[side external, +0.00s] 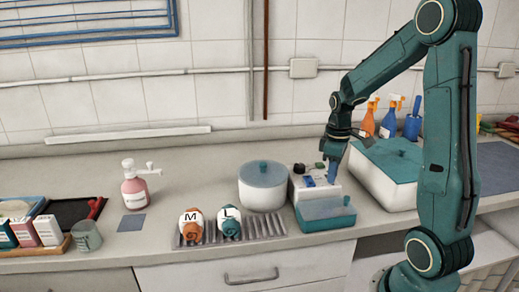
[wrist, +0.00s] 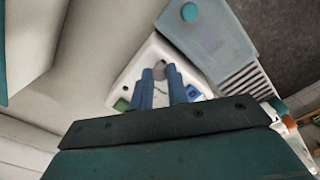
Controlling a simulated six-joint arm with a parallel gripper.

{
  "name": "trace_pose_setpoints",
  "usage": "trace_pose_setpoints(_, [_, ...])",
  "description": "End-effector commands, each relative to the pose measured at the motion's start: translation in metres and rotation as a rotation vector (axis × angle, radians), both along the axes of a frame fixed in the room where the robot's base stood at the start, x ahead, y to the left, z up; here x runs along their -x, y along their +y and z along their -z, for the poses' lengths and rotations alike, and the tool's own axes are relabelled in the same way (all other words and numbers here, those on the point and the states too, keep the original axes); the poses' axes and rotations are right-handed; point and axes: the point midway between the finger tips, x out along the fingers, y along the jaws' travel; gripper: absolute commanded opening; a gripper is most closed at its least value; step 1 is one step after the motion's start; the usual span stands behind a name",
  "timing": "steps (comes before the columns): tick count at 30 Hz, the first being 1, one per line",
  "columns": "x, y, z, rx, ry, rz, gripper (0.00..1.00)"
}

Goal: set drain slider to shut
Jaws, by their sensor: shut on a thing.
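My gripper (side external: 333,178) points down at the right part of the unit's top. In the wrist view, the blue fingers of my gripper (wrist: 159,76) are shut on a small grey piece (wrist: 159,71), which looks like the drain slider. The fingers hide most of it, so its setting cannot be read.
A round white pot with a blue-grey lid (side external: 262,185) stands close left of the unit. A large teal-lidded white box (side external: 385,175) stands close right. A pink pump bottle (side external: 135,188) is farther left.

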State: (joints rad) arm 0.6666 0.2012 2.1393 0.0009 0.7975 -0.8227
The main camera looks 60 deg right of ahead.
Motion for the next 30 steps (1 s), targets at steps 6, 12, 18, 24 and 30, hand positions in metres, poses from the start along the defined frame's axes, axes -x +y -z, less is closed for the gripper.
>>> trace_pose_setpoints(6, [0.003,0.004,-0.001,-0.005,0.005,-0.001,0.0])
trace_pose_setpoints(12, [0.004,0.004,0.0,-0.007,0.006,-0.001,0.34])
trace_pose_setpoints(18, [0.003,0.003,0.0,-0.004,0.005,-0.001,0.38])
trace_pose_setpoints(24, [0.002,0.003,-0.002,-0.003,0.002,-0.001,0.38])
trace_pose_setpoints(30, [0.002,0.002,-0.013,-0.001,0.0,0.0,0.38])
